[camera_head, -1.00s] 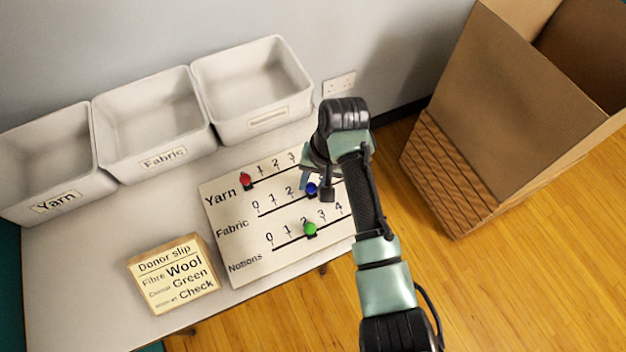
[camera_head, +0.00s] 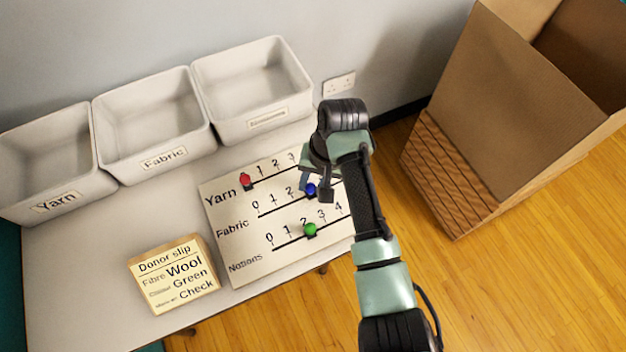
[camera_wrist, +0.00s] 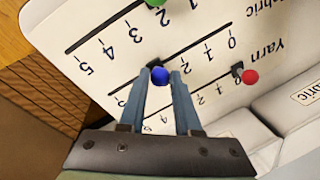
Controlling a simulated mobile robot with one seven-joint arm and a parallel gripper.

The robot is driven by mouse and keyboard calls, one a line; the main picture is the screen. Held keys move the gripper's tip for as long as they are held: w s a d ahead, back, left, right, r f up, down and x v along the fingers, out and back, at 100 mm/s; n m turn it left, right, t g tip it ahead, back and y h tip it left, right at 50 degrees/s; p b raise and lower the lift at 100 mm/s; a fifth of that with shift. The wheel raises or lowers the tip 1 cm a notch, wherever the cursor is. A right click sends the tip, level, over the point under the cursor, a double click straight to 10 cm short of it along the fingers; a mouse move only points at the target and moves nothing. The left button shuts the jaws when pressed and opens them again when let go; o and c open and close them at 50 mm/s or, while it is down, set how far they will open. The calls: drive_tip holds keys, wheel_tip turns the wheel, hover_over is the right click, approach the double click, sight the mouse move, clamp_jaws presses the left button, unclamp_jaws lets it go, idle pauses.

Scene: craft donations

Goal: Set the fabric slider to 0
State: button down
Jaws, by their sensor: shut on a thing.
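The slider board (camera_head: 225,262) lies on the table with three tracks, Yarn, Fabric and Notions. The blue knob (camera_head: 311,189) is on the middle, Fabric track, just right of the 2, at about 3; the digit there is hidden by my gripper. My gripper (camera_head: 307,186) is shut on this blue knob. In the wrist view, the blue knob (camera_wrist: 160,75) sits between the tips of the two blue-grey fingers. The Fabric 0 end of the track is bare. The red knob (camera_head: 246,180) is at 0 on Yarn. The green knob (camera_head: 310,229) is near 2 on Notions.
Three pale bins (camera_head: 205,135) stand in a row behind the board. A donor slip block (camera_head: 172,275) is at the table's front left. A large cardboard box (camera_head: 510,90) stands on the floor at right. The board left of the blue knob is clear along its track.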

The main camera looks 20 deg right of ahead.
drive_tip(key=a+p, duration=0.3)
drive_tip(key=a, duration=0.2)
drive_tip(key=a+p, duration=0.3)
drive_tip(key=a, duration=0.3)
drive_tip(key=shift+s+a+r, duration=0.15)
drive_tip(key=shift+r, duration=0.05)
drive_tip(key=shift+a+f, duration=0.15)
drive_tip(key=shift+a, duration=0.4)
drive_tip(key=c, duration=0.6)
unclamp_jaws()
drive_tip(key=shift+a, duration=0.1)
drive_tip(key=shift+c, duration=0.2)
wheel_tip(320, 180, up, 13)
drive_tip(key=s+d+p, duration=0.1)
drive_tip(key=d, duration=0.1)
drive_tip(key=shift+s+d+f, duration=0.15)
